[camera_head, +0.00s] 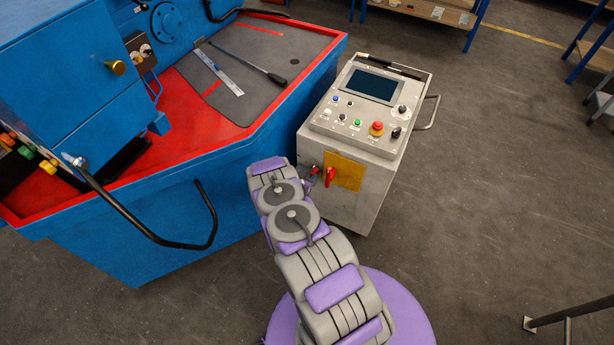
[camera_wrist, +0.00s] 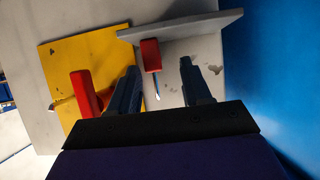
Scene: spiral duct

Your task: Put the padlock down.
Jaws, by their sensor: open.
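A small red block, which looks like the padlock (camera_wrist: 151,54), is against the grey ledge (camera_wrist: 185,27) on the console's side in the wrist view. A thin blue and pale piece extends from it toward my gripper. My gripper (camera_wrist: 158,66) is open, its two dark fingers apart, with the red block showing between their tips. I cannot tell whether the fingers touch it. In the head view a small red spot (camera_head: 315,170) near the end of my arm may be the same block; my arm hides most of that area.
A red handle (camera_wrist: 85,94) sits on a yellow plate (camera_wrist: 100,55) close beside one finger. The plate is on the grey control console (camera_head: 350,205). A blue machine (camera_head: 150,225) stands close on the other side. Open dark floor (camera_head: 480,210) lies to the right.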

